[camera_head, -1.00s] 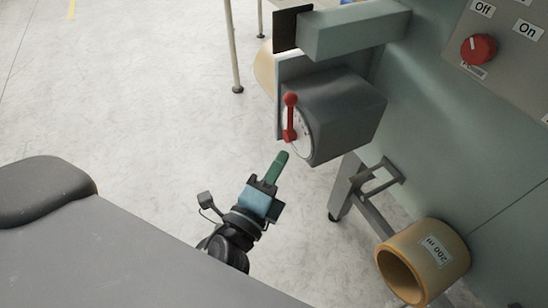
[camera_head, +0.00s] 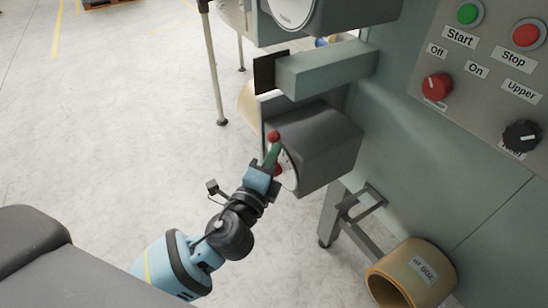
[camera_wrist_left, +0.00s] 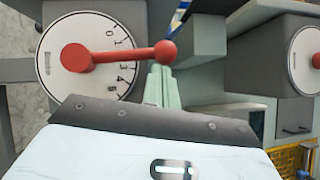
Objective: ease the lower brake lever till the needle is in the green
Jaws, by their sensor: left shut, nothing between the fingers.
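The lower brake lever is red with a ball knob (camera_head: 274,136). It sits on the front of a grey box (camera_head: 325,145), over a white dial partly hidden by my gripper. In the left wrist view the lever (camera_wrist_left: 125,54) crosses the numbered dial (camera_wrist_left: 75,80) from its hub towards the right, its ball near the fingertips. I cannot make out a needle or a green zone. My left gripper (camera_head: 272,157) is shut and empty, its green fingertips (camera_wrist_left: 160,72) just beside the lever near the ball. Whether they touch cannot be told. My right gripper is not in view.
A grey-green arm (camera_head: 325,70) with a dark end plate juts out above the box. An upper box with another white dial (camera_head: 292,8) stands higher. A control panel (camera_head: 480,95) is at right, and a tan roll (camera_head: 410,272) sits low at right.

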